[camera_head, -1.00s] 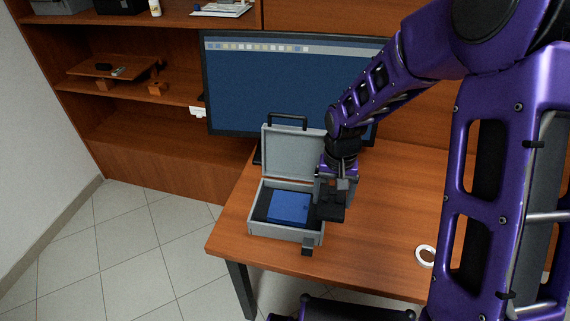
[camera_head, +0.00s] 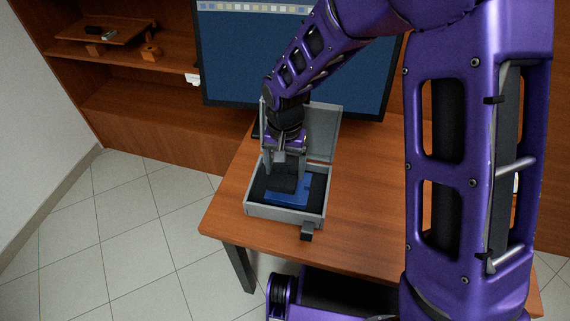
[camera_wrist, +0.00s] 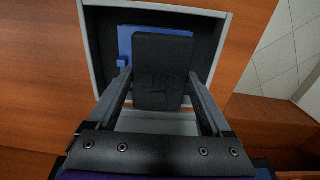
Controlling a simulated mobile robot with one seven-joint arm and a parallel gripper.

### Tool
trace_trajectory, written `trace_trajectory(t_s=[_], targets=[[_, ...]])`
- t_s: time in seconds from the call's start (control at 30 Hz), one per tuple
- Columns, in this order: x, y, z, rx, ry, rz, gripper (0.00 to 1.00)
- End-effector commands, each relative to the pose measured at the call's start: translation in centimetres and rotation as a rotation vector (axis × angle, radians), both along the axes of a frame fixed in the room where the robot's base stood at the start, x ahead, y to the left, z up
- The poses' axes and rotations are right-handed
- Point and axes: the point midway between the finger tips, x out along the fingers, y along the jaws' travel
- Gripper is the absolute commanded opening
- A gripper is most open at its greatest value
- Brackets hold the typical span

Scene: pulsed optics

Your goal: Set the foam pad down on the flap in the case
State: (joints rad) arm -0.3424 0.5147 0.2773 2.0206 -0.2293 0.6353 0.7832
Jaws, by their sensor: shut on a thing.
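The grey case (camera_head: 285,219) stands open on the desk, its lid raised at the back. A blue flap (camera_head: 300,198) lies inside it, over a dark interior; its edge also shows in the wrist view (camera_wrist: 125,38). My gripper (camera_head: 285,176) is over the case, pointing down and shut on the dark foam pad (camera_head: 281,185). In the wrist view my fingers grip the foam pad (camera_wrist: 162,62) from both sides. The pad covers much of the flap there. I cannot tell whether its underside touches the flap.
The wooden desk (camera_head: 365,210) is clear to the right of the case. A monitor (camera_head: 230,70) stands behind the case, close to my arm. The case's raised lid (camera_head: 323,130) is right behind my gripper. The desk's left edge is near the case.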

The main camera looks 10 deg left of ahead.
Motion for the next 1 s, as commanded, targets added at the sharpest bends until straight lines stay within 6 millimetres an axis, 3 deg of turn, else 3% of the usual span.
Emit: trace_trajectory(t_s=[0.57,1.0], targets=[[0.0,0.0,-0.6,0.0,0.0,0.0,0.31],[0.0,0.0,-2.6,0.0,0.0,0.001,0.31]])
